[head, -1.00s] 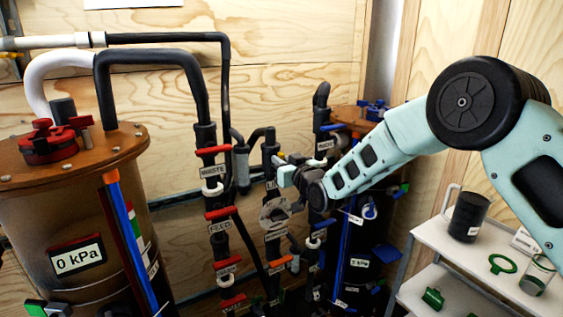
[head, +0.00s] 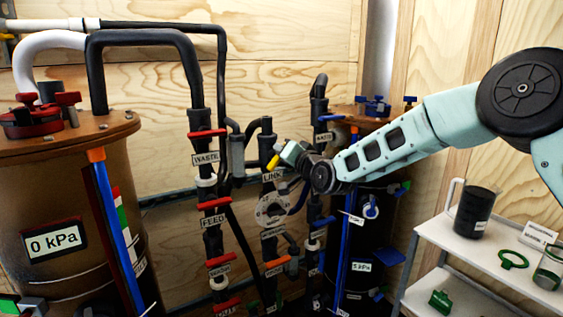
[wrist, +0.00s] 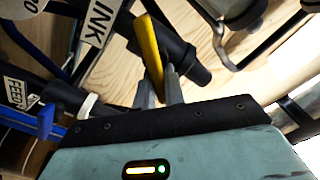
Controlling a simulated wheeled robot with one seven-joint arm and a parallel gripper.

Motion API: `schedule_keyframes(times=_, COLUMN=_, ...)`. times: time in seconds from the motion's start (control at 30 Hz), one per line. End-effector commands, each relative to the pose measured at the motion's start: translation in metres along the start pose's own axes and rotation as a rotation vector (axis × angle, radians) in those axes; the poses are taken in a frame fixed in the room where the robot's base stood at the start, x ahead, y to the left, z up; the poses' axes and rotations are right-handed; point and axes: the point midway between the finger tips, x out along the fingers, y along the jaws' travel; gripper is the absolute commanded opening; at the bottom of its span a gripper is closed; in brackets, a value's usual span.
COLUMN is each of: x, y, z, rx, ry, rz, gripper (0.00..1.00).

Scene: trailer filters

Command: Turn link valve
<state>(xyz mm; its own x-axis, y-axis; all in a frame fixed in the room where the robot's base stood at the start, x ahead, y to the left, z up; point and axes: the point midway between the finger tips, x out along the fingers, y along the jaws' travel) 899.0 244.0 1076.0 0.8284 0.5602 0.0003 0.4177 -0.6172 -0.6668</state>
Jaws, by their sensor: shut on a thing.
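The link valve's yellow handle (wrist: 150,55) shows in the wrist view between my gripper's fingers, crossing a dark pipe fitting. The LINK label (wrist: 100,22) is just left of it, and also shows in the head view (head: 272,176). In the head view the yellow handle (head: 272,162) sticks out at the tip of my gripper (head: 284,156), tilted. My gripper (wrist: 160,90) is shut on the handle. The far side of the handle and much of the valve body are hidden by the gripper.
Dark pipes with red handles (head: 207,133) and labels such as WASTE and FEED stand left of the gripper. A brown tank (head: 70,200) reading 0 kPa is at the left. A dark tank (head: 378,235) stands behind my arm. A white shelf (head: 470,245) holds a dark jug (head: 475,212) at the right.

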Motion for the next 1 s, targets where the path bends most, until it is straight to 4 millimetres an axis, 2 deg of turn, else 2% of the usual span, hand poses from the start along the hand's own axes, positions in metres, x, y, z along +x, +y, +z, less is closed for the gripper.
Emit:
schedule_keyframes(times=0.03, x=0.000, y=0.006, z=0.003, rx=0.047, ry=0.002, rz=0.001, gripper=0.00)
schedule_keyframes(times=0.6, x=0.000, y=0.016, z=0.006, rx=0.573, ry=0.002, rz=0.001, gripper=0.00)
schedule_keyframes(times=1.0, x=0.000, y=0.018, z=0.007, rx=0.801, ry=0.002, rz=0.001, gripper=0.00)
